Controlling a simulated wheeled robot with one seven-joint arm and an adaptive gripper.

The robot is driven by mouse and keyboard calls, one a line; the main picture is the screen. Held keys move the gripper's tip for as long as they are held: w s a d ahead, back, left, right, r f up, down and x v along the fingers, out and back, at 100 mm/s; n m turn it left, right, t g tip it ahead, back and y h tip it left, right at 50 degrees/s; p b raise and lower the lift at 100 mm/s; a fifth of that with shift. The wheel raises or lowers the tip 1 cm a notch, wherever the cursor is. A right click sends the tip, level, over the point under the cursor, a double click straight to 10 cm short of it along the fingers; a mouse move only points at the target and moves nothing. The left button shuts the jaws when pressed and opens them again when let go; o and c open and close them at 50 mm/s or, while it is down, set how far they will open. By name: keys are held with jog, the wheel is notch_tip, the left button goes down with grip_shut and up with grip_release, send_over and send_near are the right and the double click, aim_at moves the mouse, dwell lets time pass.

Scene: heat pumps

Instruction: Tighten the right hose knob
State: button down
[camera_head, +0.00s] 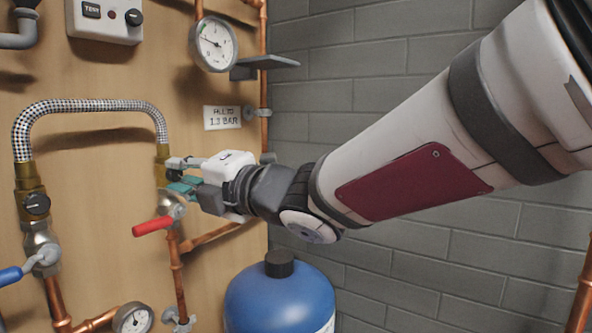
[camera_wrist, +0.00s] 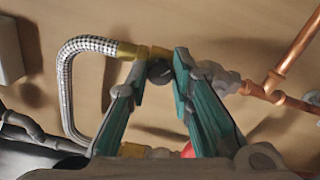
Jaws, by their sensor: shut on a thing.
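The braided hose (camera_head: 90,106) arches between two brass fittings on the wooden panel. The left hose knob (camera_head: 37,204) is black and sits on the left brass fitting. The right brass fitting (camera_head: 162,160) is partly covered by my gripper (camera_head: 178,182). The right hose knob is hidden in the head view. In the wrist view the dark, round right knob (camera_wrist: 160,71) sits between the green fingertips of my gripper (camera_wrist: 162,72), which are shut on it. The hose (camera_wrist: 67,85) also shows there, bending away to the left.
A red valve handle (camera_head: 153,226) sticks out just below my gripper, and a blue handle (camera_head: 12,275) is at lower left. A gauge (camera_head: 213,44), a sign (camera_head: 222,117) and copper pipes (camera_head: 178,270) are nearby. A blue tank (camera_head: 280,300) stands below my arm.

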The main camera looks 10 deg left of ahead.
jog(key=m+p, duration=0.1)
jog(key=m, duration=0.2)
jog(key=shift+m, duration=0.3)
jog(key=m+p, duration=0.1)
jog(key=m, duration=0.2)
jog(key=shift+m, duration=0.4)
jog(key=m+p, duration=0.2)
jog(key=m, duration=0.1)
jog(key=shift+f+m, duration=0.1)
jog(key=shift+m, duration=0.2)
jog(key=m+p, duration=0.3)
jog(key=m, duration=0.1)
jog(key=m+p, duration=0.4)
jog(key=m, duration=0.3)
jog(key=shift+s+p, duration=0.1)
jog(key=shift+p, duration=0.25)
jog(key=m+p, duration=0.4)
jog(key=m, duration=0.1)
jog(key=shift+f+m, duration=0.15)
jog(key=shift+m, duration=0.25)
jog(key=shift+p, duration=0.3)
